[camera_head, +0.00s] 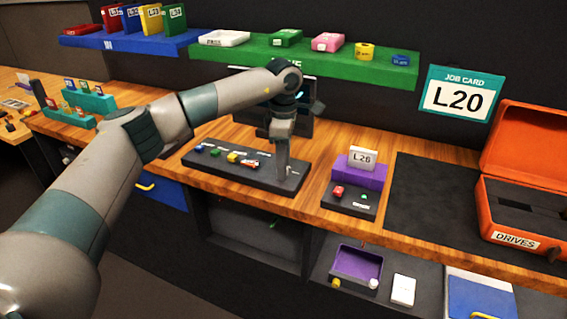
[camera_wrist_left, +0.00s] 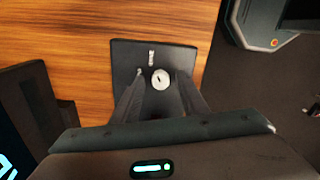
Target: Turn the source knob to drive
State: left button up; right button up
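The source knob is a small round pale knob (camera_wrist_left: 161,79) with a dark mark at its middle, on the end of a dark panel (camera_wrist_left: 125,60). In the head view this long panel (camera_head: 222,170) lies on the wooden counter, and the gripper mostly hides the knob. My left gripper (camera_head: 284,170) points down over the panel's right end. In the left wrist view the two fingers (camera_wrist_left: 160,75) stand on either side of the knob, with a gap visible on each side. The knob's setting is too small to read. My right gripper is not in view.
Several coloured buttons (camera_head: 231,157) line the panel's left part. A dark screen (camera_head: 303,125) stands behind it. To the right are a small panel with a purple stand (camera_head: 368,174), a dark mat (camera_head: 420,205) and an orange DRIVES case (camera_head: 500,190). A green shelf (camera_head: 300,57) hangs above.

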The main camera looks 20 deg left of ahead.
pick_arm(q)
jog(key=shift+r, duration=0.1)
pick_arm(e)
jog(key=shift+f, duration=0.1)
pick_arm(q)
jog(key=shift+r, duration=0.25)
notch_tip(320, 180, up, 17)
jog(key=b, duration=0.2)
jog(key=shift+f+b, duration=0.15)
jog(key=shift+b, duration=0.2)
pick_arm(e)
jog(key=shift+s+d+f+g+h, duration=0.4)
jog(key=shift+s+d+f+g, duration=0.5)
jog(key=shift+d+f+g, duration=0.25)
pick_arm(q)
jog(key=shift+f, duration=0.1)
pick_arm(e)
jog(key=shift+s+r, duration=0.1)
